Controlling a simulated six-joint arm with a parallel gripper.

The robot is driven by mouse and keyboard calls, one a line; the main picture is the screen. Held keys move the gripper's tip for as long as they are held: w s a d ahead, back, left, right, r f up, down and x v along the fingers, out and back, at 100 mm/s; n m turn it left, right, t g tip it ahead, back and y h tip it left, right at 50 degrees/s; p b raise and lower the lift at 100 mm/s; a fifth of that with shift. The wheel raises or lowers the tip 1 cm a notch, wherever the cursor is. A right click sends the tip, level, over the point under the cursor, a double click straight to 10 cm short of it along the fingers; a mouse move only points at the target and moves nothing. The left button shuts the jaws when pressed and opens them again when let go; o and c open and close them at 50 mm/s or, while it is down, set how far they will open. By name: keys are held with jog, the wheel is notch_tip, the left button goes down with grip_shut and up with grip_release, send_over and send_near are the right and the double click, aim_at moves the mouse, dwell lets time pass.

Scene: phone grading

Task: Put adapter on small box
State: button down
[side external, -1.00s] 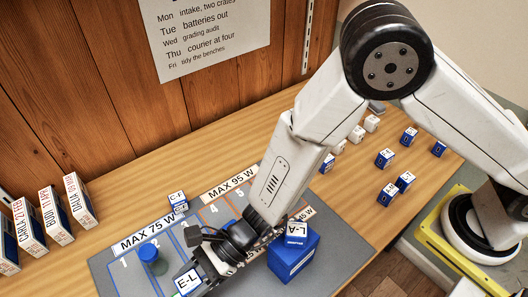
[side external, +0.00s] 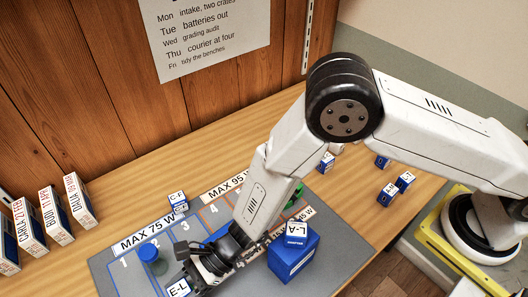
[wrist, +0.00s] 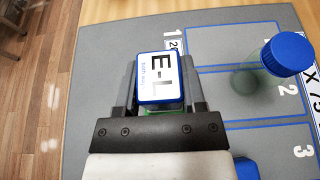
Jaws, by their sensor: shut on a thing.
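My gripper (wrist: 160,80) is shut on a white-topped, blue-edged block labelled E-L (wrist: 158,78), with one dark finger on each side. In the side view my gripper (side external: 187,280) and the E-L block (side external: 178,288) are at the bottom edge, over the near left of the grey mat. A bit of green shows just under the block in the wrist view. I cannot tell whether the block touches anything below.
The grey mat (side external: 105,262) has outlined numbered areas and MAX watt signs. A blue-capped jar (wrist: 285,55) stands close to my gripper. A small C-F block (side external: 178,201) stands at the mat's back edge. Several upright boxes (side external: 56,216) line the left; small blue-white blocks (side external: 388,192) lie right.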

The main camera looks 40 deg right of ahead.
jog(key=shift+f, duration=0.4)
jog(key=shift+f, duration=0.1)
jog(key=shift+c, duration=0.9)
grip_release()
jog(key=shift+v, duration=0.8)
notch_tip(320, 180, up, 8)
jog(key=d, duration=0.1)
jog(key=shift+d, duration=0.15)
